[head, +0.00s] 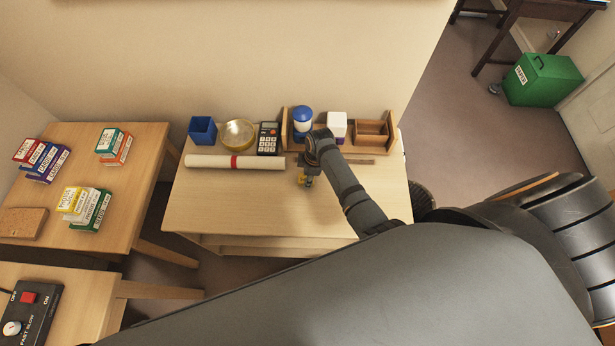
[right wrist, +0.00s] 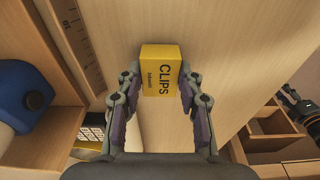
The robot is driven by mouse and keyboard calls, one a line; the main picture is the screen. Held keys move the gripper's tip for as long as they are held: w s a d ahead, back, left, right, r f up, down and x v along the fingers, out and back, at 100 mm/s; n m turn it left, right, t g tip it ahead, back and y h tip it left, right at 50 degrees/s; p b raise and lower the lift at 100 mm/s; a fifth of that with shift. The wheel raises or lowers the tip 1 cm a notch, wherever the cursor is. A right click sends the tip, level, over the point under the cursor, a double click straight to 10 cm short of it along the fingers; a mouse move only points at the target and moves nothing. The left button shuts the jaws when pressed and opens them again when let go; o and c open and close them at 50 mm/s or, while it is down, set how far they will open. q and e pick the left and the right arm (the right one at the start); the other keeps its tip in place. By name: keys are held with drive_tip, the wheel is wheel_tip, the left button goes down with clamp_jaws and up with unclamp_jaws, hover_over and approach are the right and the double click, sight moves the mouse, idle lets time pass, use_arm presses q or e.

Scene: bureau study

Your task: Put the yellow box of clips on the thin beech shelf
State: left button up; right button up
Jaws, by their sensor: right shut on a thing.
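The yellow box of clips (right wrist: 161,72) is between the two fingers of my right gripper (right wrist: 158,88), its CLIPS label facing the camera. The gripper is shut on it. I cannot tell whether the box touches the wood. I cannot clearly pick out the thin beech shelf; a pale board (head: 265,250) shows low under the tabletop.
Along the table's back stand a blue cup (head: 203,130), brass dish (head: 237,133), calculator (head: 268,138), blue-and-white object (head: 302,119), white box (head: 337,124) and wooden tray (head: 371,132). A paper roll (head: 230,162) lies in front. The table's left front is clear.

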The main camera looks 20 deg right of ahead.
drive_tip(key=shift+f, duration=0.2)
drive_tip(key=o, duration=1.2)
drive_tip(key=shift+c, duration=0.2)
drive_tip(key=shift+r, duration=0.1)
